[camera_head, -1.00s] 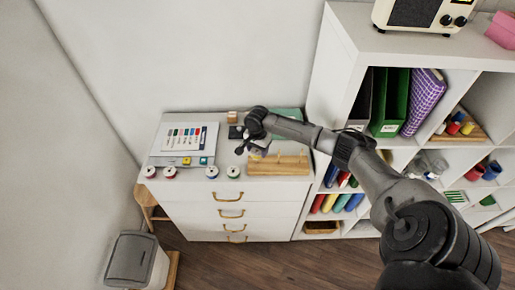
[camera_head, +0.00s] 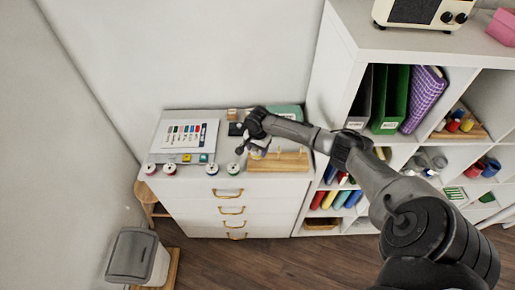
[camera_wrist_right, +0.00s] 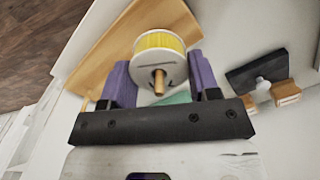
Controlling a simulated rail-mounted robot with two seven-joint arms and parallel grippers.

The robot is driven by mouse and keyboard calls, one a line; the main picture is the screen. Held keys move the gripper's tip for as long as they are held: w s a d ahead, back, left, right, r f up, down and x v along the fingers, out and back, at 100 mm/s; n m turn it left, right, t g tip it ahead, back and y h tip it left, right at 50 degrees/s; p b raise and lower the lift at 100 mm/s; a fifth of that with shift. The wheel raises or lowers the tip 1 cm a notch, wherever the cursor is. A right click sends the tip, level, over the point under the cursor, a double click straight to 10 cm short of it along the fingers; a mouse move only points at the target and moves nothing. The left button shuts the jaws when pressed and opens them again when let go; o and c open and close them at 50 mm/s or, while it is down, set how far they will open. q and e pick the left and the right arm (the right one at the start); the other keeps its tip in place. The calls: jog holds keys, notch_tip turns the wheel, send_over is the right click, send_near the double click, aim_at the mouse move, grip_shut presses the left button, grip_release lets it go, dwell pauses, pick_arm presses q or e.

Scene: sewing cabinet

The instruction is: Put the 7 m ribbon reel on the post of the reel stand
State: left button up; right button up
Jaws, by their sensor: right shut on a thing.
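My right gripper (camera_head: 258,153) is at the left end of the wooden reel stand (camera_head: 290,161) on the white cabinet. In the right wrist view its purple fingers (camera_wrist_right: 159,84) are shut on a reel of yellow ribbon (camera_wrist_right: 158,52) with white flanges. A short wooden peg (camera_wrist_right: 158,80) shows at the centre of the reel's near flange. I cannot tell how far the reel sits along it. The stand's board (camera_wrist_right: 105,45) lies behind the reel. In the head view the held reel is mostly hidden by the gripper. My left gripper is not in view.
Several other reels stand along the cabinet's front edge, including a dark one (camera_head: 213,169) and a green one (camera_head: 239,168). A printed chart (camera_head: 187,133) lies at the left. A black item (camera_wrist_right: 256,70) with wooden blocks is beside the gripper. A tall white shelf (camera_head: 340,85) borders the right.

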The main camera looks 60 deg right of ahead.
jog(key=o, duration=1)
notch_tip(320, 180, up, 14)
dwell(0.3)
jog(key=shift+f, duration=0.1)
